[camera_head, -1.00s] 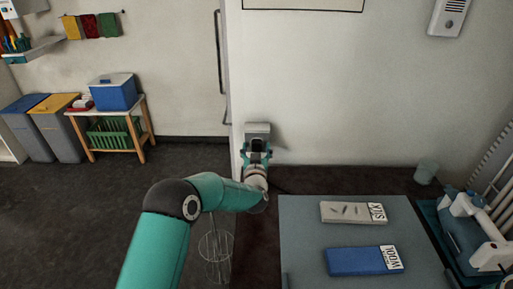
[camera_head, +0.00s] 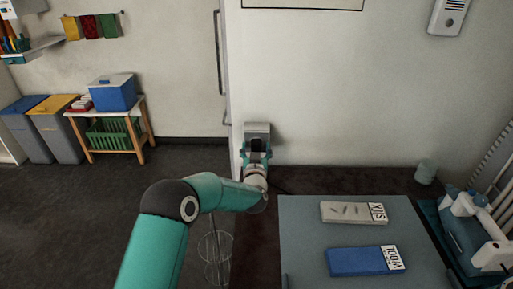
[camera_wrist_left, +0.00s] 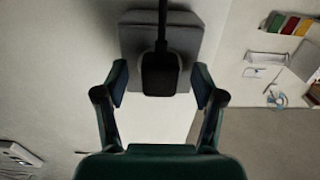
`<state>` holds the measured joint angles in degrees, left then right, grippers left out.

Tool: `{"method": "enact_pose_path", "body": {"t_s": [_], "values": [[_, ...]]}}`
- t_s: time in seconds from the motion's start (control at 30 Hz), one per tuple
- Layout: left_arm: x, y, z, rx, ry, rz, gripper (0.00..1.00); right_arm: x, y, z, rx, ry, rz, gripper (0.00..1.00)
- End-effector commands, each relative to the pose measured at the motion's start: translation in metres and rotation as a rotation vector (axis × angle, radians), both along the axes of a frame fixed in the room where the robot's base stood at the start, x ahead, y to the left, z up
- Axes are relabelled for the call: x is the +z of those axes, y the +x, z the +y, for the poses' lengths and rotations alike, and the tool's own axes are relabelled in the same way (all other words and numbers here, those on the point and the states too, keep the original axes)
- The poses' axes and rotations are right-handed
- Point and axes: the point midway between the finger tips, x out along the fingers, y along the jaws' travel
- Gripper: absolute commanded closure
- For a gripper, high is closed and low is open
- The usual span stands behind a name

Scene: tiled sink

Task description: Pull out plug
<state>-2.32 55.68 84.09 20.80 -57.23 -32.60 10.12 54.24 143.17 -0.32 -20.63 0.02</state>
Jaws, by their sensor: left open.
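A black plug (camera_wrist_left: 160,75) with a black cord sits against a grey wall socket box (camera_wrist_left: 190,42), seen in the left wrist view. The cord runs up from it. The socket box also shows in the head view (camera_head: 257,129), low on the wall beside the door frame, with the dark plug (camera_head: 258,145) in front of it. My left gripper (camera_wrist_left: 160,88) is open, with one finger on each side of the plug and a gap to both. In the head view my left gripper (camera_head: 257,155) is at the socket and hides part of it. My right gripper is not in view.
A grey-blue mat (camera_head: 300,240) with a SILK box (camera_head: 345,212) and a WOOL box (camera_head: 355,261) lies to the right. A wire basket (camera_head: 215,258) stands below my left arm. A grey cup (camera_head: 427,172) is near the wall. Open floor lies to the left.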

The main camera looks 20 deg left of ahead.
Motion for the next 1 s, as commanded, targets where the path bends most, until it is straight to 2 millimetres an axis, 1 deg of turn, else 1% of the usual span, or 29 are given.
{"method": "enact_pose_path", "body": {"t_s": [0.3, 0.47, 0.7, 0.73, 1.0], "values": [[0.0004, -0.0002, 0.0002, 0.000, 0.000, 0.000, 0.31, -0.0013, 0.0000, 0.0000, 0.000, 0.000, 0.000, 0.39], [0.0003, -0.0001, 0.0003, 0.000, 0.000, 0.000, 0.58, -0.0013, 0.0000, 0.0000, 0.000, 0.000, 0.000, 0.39], [0.0003, -0.0001, 0.0005, 0.001, 0.000, 0.000, 0.98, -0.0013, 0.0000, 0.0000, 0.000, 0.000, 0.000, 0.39], [0.0003, -0.0002, 0.0006, 0.001, 0.000, 0.000, 1.00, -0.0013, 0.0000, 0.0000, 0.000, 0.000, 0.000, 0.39], [0.0006, -0.0015, 0.0003, 0.001, 0.000, -0.001, 1.00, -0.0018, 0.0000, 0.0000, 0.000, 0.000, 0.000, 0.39]]}}
